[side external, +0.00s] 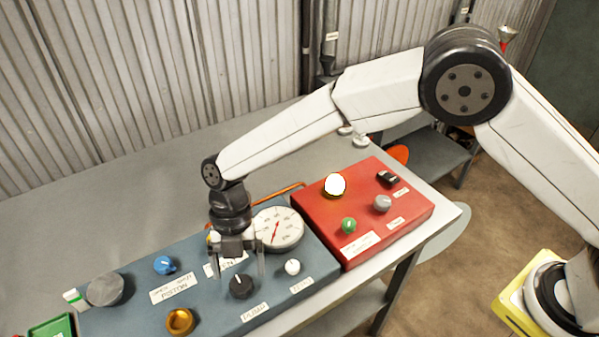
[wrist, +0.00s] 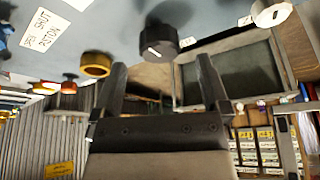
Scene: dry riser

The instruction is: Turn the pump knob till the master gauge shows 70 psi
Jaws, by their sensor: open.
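The black pump knob (side external: 241,287) with a white pointer line stands on the blue panel (side external: 210,318), near a label that seems to read PUMP. It also shows in the wrist view (wrist: 158,46), just past the fingertips and between their lines. My gripper (side external: 240,274) is open above the knob, one finger to each side; in the wrist view its fingers (wrist: 162,72) are apart and empty. Whether a finger touches the knob cannot be told. The round white gauge (side external: 285,235) with a red needle is behind the knob; its numbers are too small to read.
A small white knob (side external: 292,267) stands right of the pump knob. A brass knob (side external: 180,321), a blue knob (side external: 165,265) and a grey round cap (side external: 105,289) are to the left. A red box (side external: 350,250) with a lit white lamp (side external: 335,185) is at right.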

